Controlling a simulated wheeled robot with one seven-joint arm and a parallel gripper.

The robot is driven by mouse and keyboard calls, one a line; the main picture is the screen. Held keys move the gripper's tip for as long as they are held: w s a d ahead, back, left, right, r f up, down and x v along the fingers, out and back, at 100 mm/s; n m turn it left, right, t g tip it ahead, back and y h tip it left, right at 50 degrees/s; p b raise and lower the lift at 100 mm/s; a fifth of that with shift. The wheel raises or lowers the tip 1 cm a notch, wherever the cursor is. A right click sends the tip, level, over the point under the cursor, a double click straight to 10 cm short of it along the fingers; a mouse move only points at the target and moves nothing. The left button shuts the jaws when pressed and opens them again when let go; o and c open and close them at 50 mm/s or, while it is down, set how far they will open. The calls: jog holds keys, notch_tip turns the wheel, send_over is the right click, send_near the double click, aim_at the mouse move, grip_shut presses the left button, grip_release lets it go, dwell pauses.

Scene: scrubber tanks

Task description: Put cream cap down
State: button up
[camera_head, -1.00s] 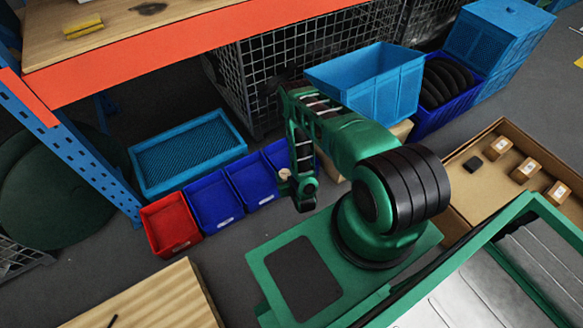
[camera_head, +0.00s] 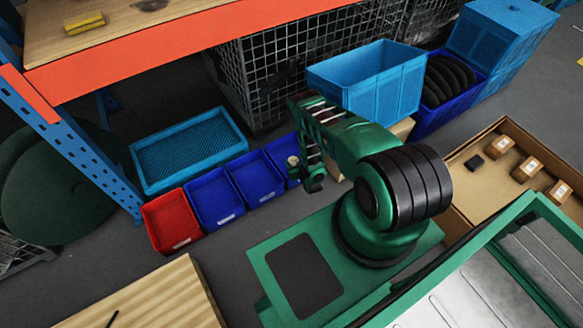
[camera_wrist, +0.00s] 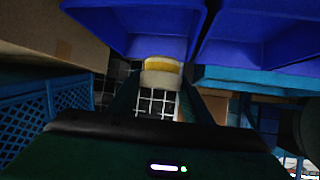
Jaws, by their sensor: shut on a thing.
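The cream cap (camera_head: 293,160) is a small pale round piece at the end of my arm. In the wrist view the cap (camera_wrist: 161,76) shows a yellowish upper part and a cream side. My gripper (camera_wrist: 158,98) is shut on it, a finger on each side. In the head view my gripper (camera_head: 299,168) is beside the rightmost of the small blue bins (camera_head: 281,152), partly covering it. In the wrist view a blue bin (camera_wrist: 135,22) fills the upper part, close beyond the cap. I cannot tell the cap's height relative to the bin rim.
Other blue bins (camera_head: 255,178) and a red bin (camera_head: 172,220) continue the row leftward. A light blue crate (camera_head: 190,150) lies behind them. A large blue crate (camera_head: 370,80) and wire mesh cage (camera_head: 262,80) stand behind my arm. An orange shelf beam (camera_head: 180,48) crosses above.

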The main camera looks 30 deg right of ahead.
aim_at(293, 165)
jog(key=shift+w+d+f, duration=0.1)
jog(key=shift+f, duration=2)
jog(key=o, duration=1)
jog(key=v, duration=1.2)
